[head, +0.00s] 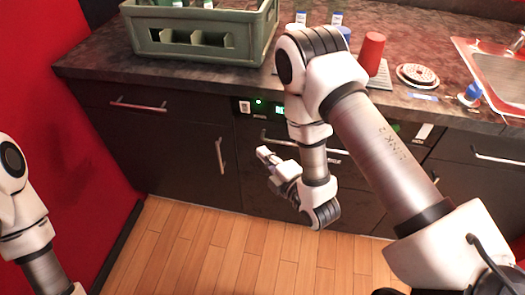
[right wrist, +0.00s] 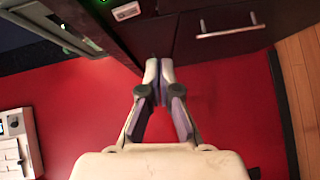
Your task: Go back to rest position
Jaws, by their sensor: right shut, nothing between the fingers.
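My right gripper (head: 268,160) hangs in front of the dark cabinet fronts, below the countertop edge, at the middle of the head view. In the right wrist view its two fingertips (right wrist: 158,72) meet, and nothing shows between them. My left arm comes in at the lower left of the head view, but its gripper is out of the frame.
A green crate (head: 155,38) stands on the dark countertop (head: 90,62). A red cup (head: 372,52), a round drain-like disc (head: 417,75), a blue-capped bottle (head: 470,95) and a sink (head: 500,75) are to the right. Wooden floor (head: 190,240) is clear below; a red wall (head: 50,70) bounds the left.

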